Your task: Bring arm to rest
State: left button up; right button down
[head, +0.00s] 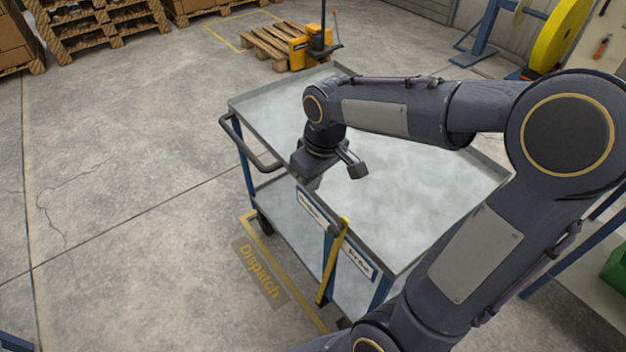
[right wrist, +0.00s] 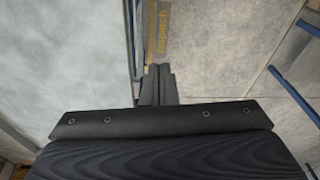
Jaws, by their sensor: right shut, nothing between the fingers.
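My right arm reaches in from the right over a grey-topped cart (head: 400,185). I cannot tell whether the fingertips touch the cart's rim. My left gripper is not in view.
The cart's upper tray looks empty. A push handle (head: 250,150) sticks out at its left. A pallet truck (head: 305,48) stands behind. The floor at left is clear.

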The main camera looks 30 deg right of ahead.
jog(key=s+a+r+m+t+y+p, duration=0.1)
jog(key=s+a+r+m+t+p, duration=0.1)
jog(key=s, duration=0.5)
jog(key=s+a+r+m+t+y+p, duration=0.2)
jog(key=s+a+r+p, duration=0.2)
jog(key=s+r, duration=0.2)
jog(key=shift+s+r, duration=0.2)
jog(key=shift+s, duration=0.85)
